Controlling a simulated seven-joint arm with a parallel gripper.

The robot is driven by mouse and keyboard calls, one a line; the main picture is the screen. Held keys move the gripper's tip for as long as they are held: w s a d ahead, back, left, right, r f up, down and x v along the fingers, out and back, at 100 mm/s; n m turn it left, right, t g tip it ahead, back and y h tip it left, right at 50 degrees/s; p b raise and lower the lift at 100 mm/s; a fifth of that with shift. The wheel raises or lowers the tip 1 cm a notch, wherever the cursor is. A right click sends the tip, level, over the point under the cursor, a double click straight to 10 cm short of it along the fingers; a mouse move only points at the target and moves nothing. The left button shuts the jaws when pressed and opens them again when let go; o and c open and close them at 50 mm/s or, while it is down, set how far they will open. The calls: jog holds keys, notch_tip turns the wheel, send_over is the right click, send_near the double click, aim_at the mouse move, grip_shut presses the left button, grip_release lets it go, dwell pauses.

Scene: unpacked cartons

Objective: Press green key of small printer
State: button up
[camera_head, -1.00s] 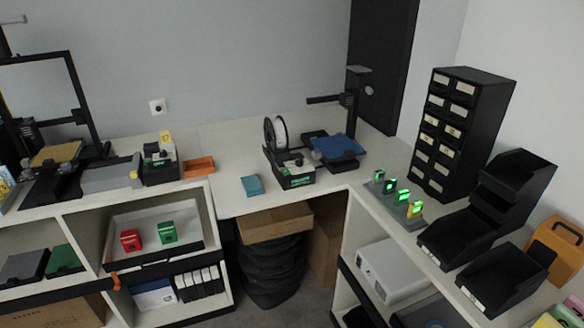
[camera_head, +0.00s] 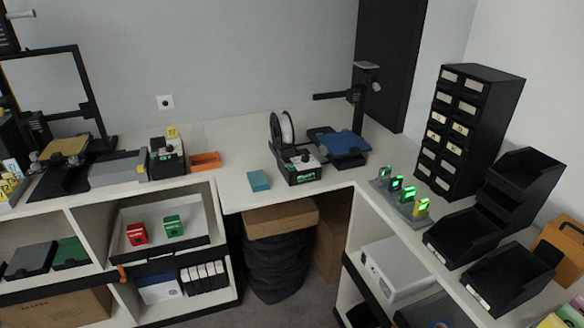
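The small printer (camera_head: 343,142) stands at the back corner of the white worktop, with a blue bed and a black upright post. To its left is a black control box (camera_head: 303,178) with a lit green display on its front and a white spool (camera_head: 287,128) behind it. Its keys are too small to tell apart, so I cannot make out the green key. A larger frame printer (camera_head: 65,147) with a gold bed stands at the left, with its own black control box (camera_head: 167,158). My gripper is not in view.
A teal block (camera_head: 258,181) and an orange tray (camera_head: 205,161) lie on the worktop. On the right stand a grey strip with green-lit units (camera_head: 402,192), a black drawer cabinet (camera_head: 470,130) and black bins (camera_head: 508,279).

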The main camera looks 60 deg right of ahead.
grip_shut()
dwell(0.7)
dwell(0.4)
